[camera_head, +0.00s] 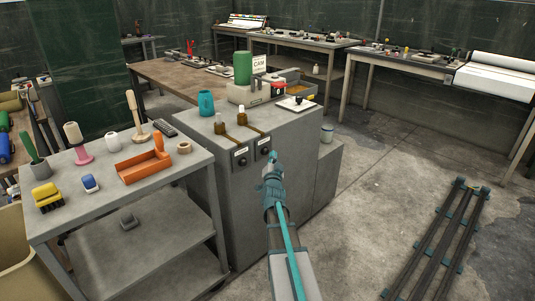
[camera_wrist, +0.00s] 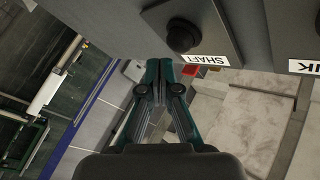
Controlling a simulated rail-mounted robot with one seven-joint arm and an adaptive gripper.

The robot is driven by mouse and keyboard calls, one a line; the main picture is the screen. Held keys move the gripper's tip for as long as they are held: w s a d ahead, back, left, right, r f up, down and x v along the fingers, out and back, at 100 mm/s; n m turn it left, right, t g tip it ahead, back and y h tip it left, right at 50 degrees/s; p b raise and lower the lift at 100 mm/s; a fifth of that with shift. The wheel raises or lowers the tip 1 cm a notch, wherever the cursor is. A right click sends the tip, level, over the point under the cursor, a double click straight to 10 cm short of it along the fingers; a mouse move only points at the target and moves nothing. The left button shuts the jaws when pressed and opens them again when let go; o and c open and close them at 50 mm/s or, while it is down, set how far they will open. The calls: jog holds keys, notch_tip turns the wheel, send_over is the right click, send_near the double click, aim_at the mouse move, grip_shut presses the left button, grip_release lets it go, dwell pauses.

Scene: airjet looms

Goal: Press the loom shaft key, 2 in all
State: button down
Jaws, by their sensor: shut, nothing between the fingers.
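The shaft key (camera_wrist: 183,37) is a round dark knob on a grey plate, with a white label reading SHAFT upside down beside it in the wrist view. In the head view, the right-hand plate (camera_head: 263,146) on the front of the grey cabinet (camera_head: 240,195) appears to be the same one; its label is too small to read. My gripper (camera_wrist: 160,66) is shut and empty, its tips just below and left of the knob in the wrist view. In the head view my gripper (camera_head: 273,157) is beside the right plate. I cannot tell whether it touches anything.
A second plate (camera_head: 240,158) sits left of it; its label (camera_wrist: 304,67) ends in NK in the wrist view. A grey cart (camera_head: 75,190) with spools and an orange tray (camera_head: 143,165) stands at left. Dark rails (camera_head: 440,235) lie on the floor at right.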

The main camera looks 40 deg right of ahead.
jog(key=shift+w, duration=0.1)
jog(key=shift+w, duration=0.3)
jog(key=shift+w+a+p, duration=0.15)
jog(key=shift+w+p, duration=0.35)
jog(key=shift+w, duration=0.1)
dwell(1.0)
jog(key=shift+s, duration=0.15)
jog(key=shift+s+b, duration=0.85)
jog(key=s+b, duration=0.2)
jog(key=s+d+b, duration=0.1)
jog(key=s+b, duration=0.1)
jog(key=s, duration=0.1)
jog(key=shift+b, duration=0.4)
